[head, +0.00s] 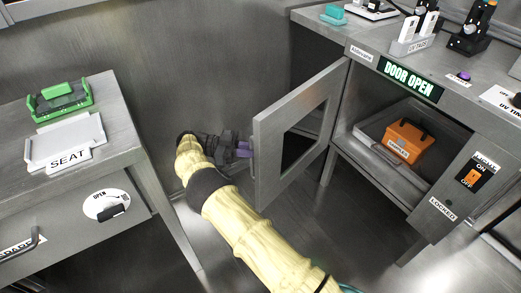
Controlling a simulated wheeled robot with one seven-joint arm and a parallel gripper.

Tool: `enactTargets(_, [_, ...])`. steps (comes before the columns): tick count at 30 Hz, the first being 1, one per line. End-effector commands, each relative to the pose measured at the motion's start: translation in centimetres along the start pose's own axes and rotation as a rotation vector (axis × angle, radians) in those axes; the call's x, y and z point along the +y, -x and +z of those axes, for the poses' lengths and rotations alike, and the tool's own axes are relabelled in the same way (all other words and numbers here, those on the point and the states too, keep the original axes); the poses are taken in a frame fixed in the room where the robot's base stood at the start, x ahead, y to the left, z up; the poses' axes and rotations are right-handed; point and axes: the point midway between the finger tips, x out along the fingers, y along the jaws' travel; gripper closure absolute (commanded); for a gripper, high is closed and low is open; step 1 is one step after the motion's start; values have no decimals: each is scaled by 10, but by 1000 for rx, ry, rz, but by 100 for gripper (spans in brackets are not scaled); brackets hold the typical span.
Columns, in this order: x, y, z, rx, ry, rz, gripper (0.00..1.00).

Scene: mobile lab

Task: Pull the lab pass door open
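The lab pass door (264,139) is a grey metal frame with a dark window. It stands swung well out from the cabinet opening, hinged on the side near the "DOOR OPEN" sign (411,79). My gripper (245,149) is at the door's free left edge, with purple fingertips at or beside the handle there. The wrist and the door edge hide part of the contact, so I cannot tell whether the fingers are closed on the handle. Inside the open compartment an orange case (405,141) sits on a grey tray (376,153).
A steel bench (116,111) on the left holds a green rack (60,99) and a "SEAT" plate (65,139). An orange switch (470,178) is right of the compartment. Open floor lies between bench and cabinet.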

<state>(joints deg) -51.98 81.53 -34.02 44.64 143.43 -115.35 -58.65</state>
Motion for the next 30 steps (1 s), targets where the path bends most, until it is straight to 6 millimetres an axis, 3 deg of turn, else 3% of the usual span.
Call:
enactTargets(11, [2,4,2,-3,3,-5,100])
enactTargets(12, [3,5,2,-4,3,-6,80])
enactTargets(15, [2,5,1,-3,2,-7,66])
enactTargets(24, [1,4,-2,-2,0,-6,66])
enactTargets(30, [1,4,-24,-3,-1,-7,66])
